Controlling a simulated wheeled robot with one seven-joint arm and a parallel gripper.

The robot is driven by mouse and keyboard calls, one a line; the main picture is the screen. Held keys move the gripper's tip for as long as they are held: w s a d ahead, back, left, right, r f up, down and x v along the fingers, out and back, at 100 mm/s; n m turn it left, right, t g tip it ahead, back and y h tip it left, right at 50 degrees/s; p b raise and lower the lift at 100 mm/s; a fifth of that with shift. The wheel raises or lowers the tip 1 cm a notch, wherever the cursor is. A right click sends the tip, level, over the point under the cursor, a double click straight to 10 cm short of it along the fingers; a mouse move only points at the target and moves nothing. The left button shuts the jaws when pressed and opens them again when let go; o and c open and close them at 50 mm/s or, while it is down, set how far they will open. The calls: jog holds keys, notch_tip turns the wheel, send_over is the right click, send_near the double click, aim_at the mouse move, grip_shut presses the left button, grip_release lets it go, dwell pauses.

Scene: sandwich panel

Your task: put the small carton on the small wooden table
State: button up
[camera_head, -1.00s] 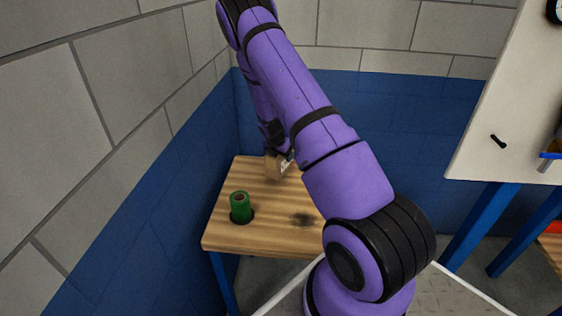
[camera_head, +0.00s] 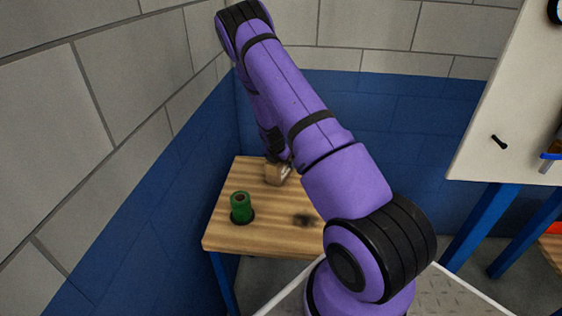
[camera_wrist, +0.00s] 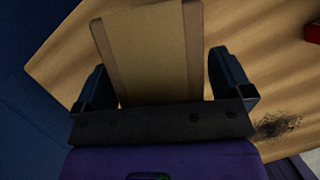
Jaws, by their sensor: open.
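The small carton (camera_head: 276,173), tan and box-shaped, stands at the back part of the small wooden table (camera_head: 235,238). In the wrist view, the carton (camera_wrist: 150,45) lies between the two dark fingers of my gripper (camera_wrist: 160,75). The fingers are apart, with a visible gap on the carton's right side and a smaller one on its left. In the head view my arm hides most of the gripper and part of the carton. The striped wood of the table (camera_wrist: 275,75) surrounds the carton in the wrist view.
A green cylinder (camera_head: 241,207) stands at the table's left front. A dark stain (camera_head: 304,220) marks the tabletop. A red object (camera_wrist: 313,28) shows at the wrist view's right edge. Blue-and-grey walls close the left and back. A white board (camera_head: 490,130) stands right.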

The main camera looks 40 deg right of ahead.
jog(key=v, duration=1.2)
jog(key=shift+r, duration=0.15)
jog(key=s+a+r+m+t+y, duration=0.1)
jog(key=s+a+r+m, duration=0.3)
jog(key=r, duration=0.4)
jog(key=s+a+r+m, duration=0.25)
jog(key=a+r, duration=0.35)
jog(key=r, duration=0.3)
jog(key=s+a+r+m+t+y, duration=0.1)
jog(key=s+a+r+m, duration=0.1)
jog(key=a+r+m, duration=0.45)
jog(key=s+a+r+m, duration=0.3)
jog(key=s+r, duration=0.1)
jog(key=s, duration=0.4)
jog(key=s+a+r+m+t+y, duration=0.1)
jog(key=s+a+r+m, duration=0.2)
jog(key=s, duration=0.5)
jog(key=s+a+r+m+y, duration=0.1)
jog(key=s+a+r+m, duration=0.1)
jog(key=s+a+r, duration=0.2)
jog(key=shift+s+a+r+m+t, duration=0.35)
jog(key=shift+s+r, duration=0.65)
jog(key=shift+s, duration=1.4)
jog(key=shift+d, duration=0.15)
